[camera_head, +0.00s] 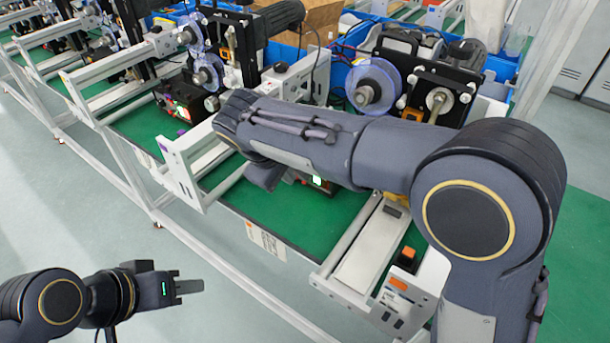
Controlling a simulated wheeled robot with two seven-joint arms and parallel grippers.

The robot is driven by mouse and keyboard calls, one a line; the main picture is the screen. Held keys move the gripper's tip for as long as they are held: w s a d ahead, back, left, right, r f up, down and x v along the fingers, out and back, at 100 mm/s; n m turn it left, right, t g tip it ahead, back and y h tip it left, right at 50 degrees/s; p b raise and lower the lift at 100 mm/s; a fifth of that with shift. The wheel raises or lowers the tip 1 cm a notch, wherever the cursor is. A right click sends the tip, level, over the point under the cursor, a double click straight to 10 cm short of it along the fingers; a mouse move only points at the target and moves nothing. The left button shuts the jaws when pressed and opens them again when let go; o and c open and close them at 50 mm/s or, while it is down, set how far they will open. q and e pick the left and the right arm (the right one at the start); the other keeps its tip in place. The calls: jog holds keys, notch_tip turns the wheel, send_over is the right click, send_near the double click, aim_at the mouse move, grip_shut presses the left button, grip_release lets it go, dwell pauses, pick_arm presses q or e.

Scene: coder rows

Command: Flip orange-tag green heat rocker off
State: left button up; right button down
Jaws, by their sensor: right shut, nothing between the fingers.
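The orange tag (397,284) is on the end of the white frame of the nearest coder. A lit green rocker (316,180) shows on a dark box just below my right forearm, which hides much of that box. My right gripper (264,178) hangs below the wrist, left of the green rocker and apart from it in the picture. It is shut and empty, and partly hidden by my arm. My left gripper (190,287) is over the floor at the lower left, far from the coders. Its fingers are seen from the side, so their opening is unclear.
White rails (360,245) edge the green bench top (313,212). An orange-red button (408,254) sits above the orange tag. Grey floor (110,220) is clear.

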aim_at(316, 181)
jog(key=x, duration=0.9)
jog(key=shift+d+f, duration=0.1)
jog(key=shift+f, duration=0.15)
jog(key=w+d, duration=0.1)
jog(key=w+p, duration=0.1)
jog(key=w, duration=0.1)
jog(key=shift+d+r, duration=0.15)
jog(key=shift+d, duration=0.25)
jog(key=shift+w+d, duration=0.2)
jog(key=shift+w, duration=0.1)
jog(key=w+r+g+p, duration=0.1)
jog(key=p, duration=0.3)
jog(key=shift+d+r+y, duration=0.15)
jog(key=shift+d+y, duration=0.25)
jog(key=shift+f+b, duration=0.45)
jog(key=shift+r, duration=0.1)
